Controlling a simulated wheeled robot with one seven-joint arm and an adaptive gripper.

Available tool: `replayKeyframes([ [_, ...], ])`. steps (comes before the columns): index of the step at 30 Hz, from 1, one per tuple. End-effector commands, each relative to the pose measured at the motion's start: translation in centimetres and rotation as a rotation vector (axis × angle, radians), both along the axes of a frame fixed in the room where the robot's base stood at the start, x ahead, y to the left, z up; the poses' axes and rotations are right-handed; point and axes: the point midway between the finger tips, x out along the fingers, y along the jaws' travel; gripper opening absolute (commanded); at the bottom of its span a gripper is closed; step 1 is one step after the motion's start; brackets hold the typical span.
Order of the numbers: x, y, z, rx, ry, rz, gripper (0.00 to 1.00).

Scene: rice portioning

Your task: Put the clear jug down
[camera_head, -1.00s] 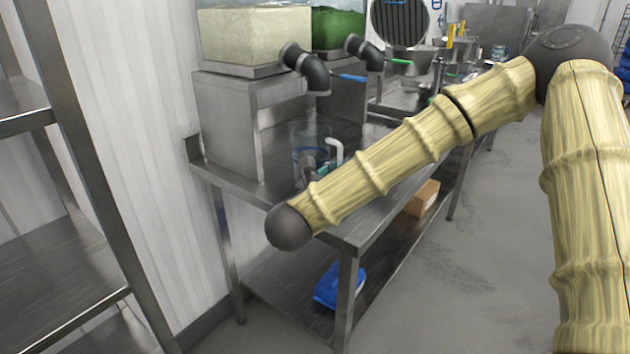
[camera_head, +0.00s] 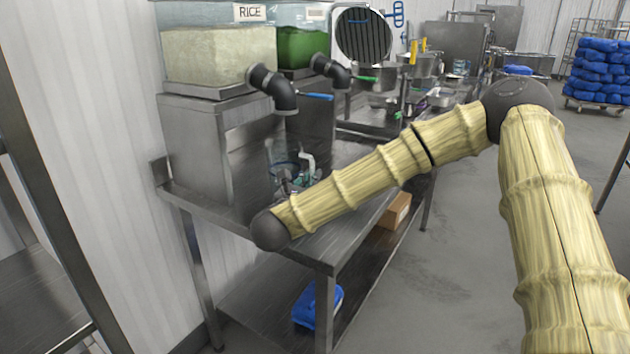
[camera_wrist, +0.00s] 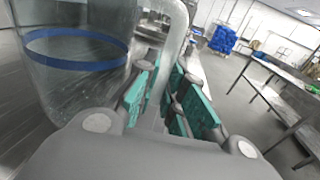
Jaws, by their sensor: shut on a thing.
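The clear jug (camera_wrist: 75,65) with a blue band fills the left of the wrist view, and its pale handle (camera_wrist: 170,50) runs down between the green finger pads. My gripper (camera_wrist: 168,98) is shut on the handle. In the head view the jug (camera_head: 283,157) shows above the steel table, under the rice tank's spout, partly behind my arm. My gripper (camera_head: 295,183) is mostly hidden there by my arm. I cannot tell whether the jug's base touches the table.
The steel table (camera_head: 300,248) has a bare front corner. The rice tank (camera_head: 210,58) and a green-filled tank (camera_head: 302,47) stand on a raised steel stand (camera_head: 190,140). Black spouts (camera_head: 275,90) hang over the table. A steel rack (camera_head: 50,220) stands at left.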

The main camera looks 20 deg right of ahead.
Motion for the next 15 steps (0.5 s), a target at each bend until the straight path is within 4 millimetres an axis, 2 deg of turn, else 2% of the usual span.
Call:
replayKeyframes([
  [7, 4.1, -2.3, -0.3, -0.001, -0.001, -0.003, 0.00],
  [15, 5.8, -3.1, -0.6, 0.000, 0.000, -0.001, 0.00],
])
